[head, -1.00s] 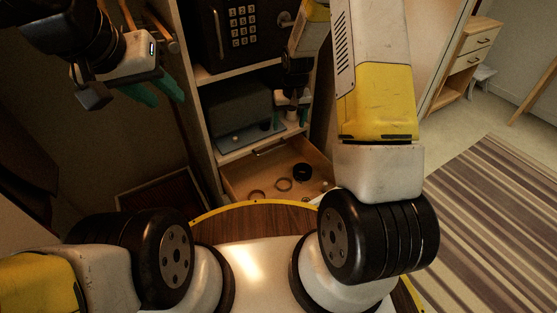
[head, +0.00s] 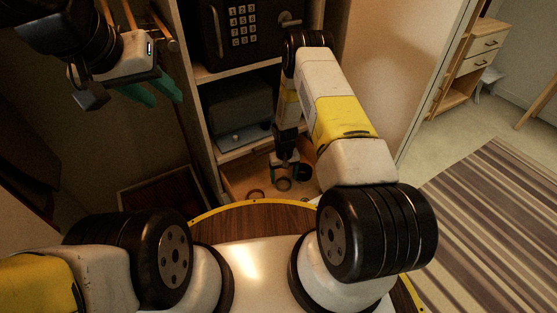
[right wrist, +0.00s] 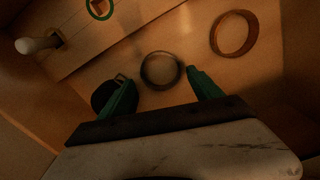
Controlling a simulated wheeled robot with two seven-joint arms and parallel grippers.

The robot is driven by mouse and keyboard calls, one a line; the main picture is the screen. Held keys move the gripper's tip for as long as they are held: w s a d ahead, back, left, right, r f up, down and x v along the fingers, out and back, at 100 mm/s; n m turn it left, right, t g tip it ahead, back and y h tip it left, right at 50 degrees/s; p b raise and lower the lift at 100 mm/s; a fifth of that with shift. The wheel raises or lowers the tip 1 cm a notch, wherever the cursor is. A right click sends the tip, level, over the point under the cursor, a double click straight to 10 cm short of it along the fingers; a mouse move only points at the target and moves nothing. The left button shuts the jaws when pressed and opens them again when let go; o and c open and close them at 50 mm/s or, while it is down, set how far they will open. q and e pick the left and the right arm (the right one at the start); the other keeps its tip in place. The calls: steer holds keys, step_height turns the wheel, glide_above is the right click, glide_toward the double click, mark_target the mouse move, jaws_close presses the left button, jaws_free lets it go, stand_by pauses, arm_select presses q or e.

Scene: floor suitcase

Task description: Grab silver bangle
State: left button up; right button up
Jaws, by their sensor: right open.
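The silver bangle (right wrist: 144,72) lies flat on the wooden drawer bottom in the right wrist view, a greyish ring. It also shows in the head view (head: 283,190), just below my right gripper (head: 284,168). In the right wrist view the right gripper (right wrist: 158,76) is open, its green fingertips to either side of the bangle's near part; nothing is held. I cannot tell the height left between fingertips and drawer bottom. My left gripper (head: 152,90) hangs at the upper left of the head view, its green fingers apart and empty.
A copper-coloured bangle (right wrist: 217,40) lies right of the silver one. A dark round object (right wrist: 103,95) is partly behind the left finger. A green ring (right wrist: 90,10) and a pale knob (right wrist: 38,44) are farther up. The open drawer (head: 236,181) sits below shelves with a keypad safe (head: 215,35).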

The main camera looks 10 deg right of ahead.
mark_target(283, 186)
step_height(283, 186, down, 3)
steer(key=shift+f, duration=0.15)
steer(key=shift+c, duration=0.4)
